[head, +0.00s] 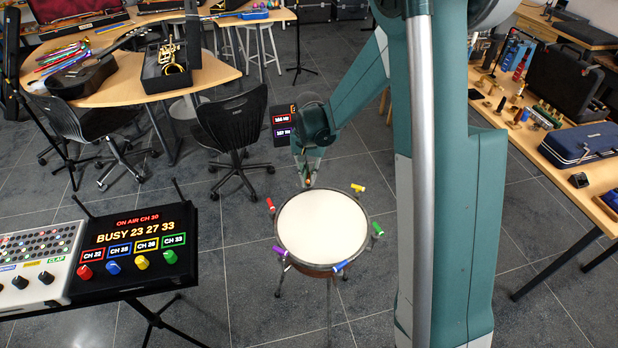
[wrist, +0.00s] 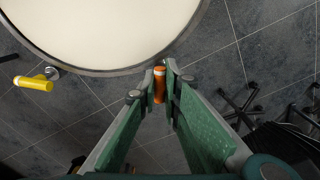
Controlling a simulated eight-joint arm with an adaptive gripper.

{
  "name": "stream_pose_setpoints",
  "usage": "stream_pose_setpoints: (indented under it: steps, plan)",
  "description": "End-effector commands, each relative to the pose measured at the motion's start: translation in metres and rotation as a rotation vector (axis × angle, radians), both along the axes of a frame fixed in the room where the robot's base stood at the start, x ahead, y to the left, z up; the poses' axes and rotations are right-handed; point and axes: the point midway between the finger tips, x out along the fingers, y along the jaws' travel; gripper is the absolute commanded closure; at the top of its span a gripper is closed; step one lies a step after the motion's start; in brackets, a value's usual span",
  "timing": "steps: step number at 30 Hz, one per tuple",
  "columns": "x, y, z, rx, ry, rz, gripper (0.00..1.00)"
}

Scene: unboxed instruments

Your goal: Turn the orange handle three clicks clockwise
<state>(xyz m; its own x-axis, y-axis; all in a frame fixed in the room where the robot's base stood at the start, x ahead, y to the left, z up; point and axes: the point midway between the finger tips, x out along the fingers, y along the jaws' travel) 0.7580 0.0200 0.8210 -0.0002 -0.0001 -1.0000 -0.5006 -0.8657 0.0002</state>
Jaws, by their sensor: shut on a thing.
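A round drum with a pale head (head: 322,228) stands on legs in the middle of the floor; part of it fills the top left of the wrist view (wrist: 110,28). The orange handle (wrist: 159,84) sits at the drum's rim, between my fingertips. My gripper (wrist: 160,82) is shut on the orange handle. In the head view my gripper (head: 308,178) reaches down to the drum's far rim, and the handle is mostly hidden there.
Other handles ring the drum: yellow (head: 358,188), green (head: 377,229), blue (head: 341,266), purple (head: 279,250) and red (head: 270,204). A black radio unit (head: 133,248) stands at left. Black chairs (head: 232,122) stand behind.

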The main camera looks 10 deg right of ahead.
Motion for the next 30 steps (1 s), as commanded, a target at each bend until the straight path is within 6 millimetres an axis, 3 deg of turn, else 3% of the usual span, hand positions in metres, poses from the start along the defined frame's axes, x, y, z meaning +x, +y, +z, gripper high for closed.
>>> stream_pose_setpoints:
  steps: [8,9,12,30]
  plan:
    - [0.001,0.0,0.001,-0.001,-0.001,0.0,1.0]
    - [0.001,0.0,0.001,-0.001,-0.001,0.0,0.88]
    - [0.001,0.0,0.0,-0.001,-0.001,0.0,0.77]
    - [0.0,0.0,0.011,0.0,0.0,0.001,0.77]
